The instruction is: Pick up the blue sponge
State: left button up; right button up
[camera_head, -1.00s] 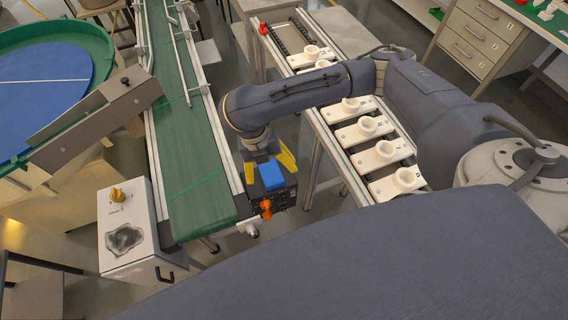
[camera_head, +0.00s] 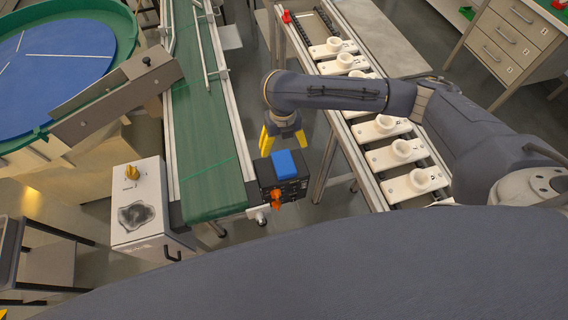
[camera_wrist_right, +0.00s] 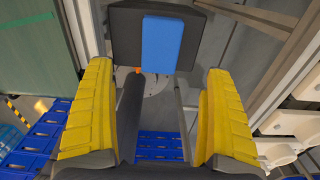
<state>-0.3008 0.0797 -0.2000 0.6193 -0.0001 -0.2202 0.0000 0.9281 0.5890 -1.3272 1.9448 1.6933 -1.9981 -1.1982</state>
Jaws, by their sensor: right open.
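The blue sponge (camera_head: 285,163) is a small flat block on top of a black box (camera_head: 296,188) at the near end of the conveyor. It also shows in the right wrist view (camera_wrist_right: 163,44), upper middle, ahead of the fingers. My right gripper (camera_head: 283,148) has yellow fingers, is open and empty, and is just beyond the sponge in the head view. In the right wrist view its fingers (camera_wrist_right: 158,105) stand apart on either side, with nothing between them touching. The sponge is apart from both fingers. My left gripper is not in view.
An orange knob (camera_head: 278,197) sticks out of the box's front. The green conveyor belt (camera_head: 203,140) runs along its left. A rail with several white socket plates (camera_head: 399,152) stands to the right. A grey control box (camera_head: 138,205) stands at the left.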

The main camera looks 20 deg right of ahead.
aim_at(284, 162)
jog(key=shift+s+d+f, duration=0.1)
jog(key=shift+s+f, duration=0.05)
jog(key=shift+f, duration=5.25)
jog(key=c, duration=1)
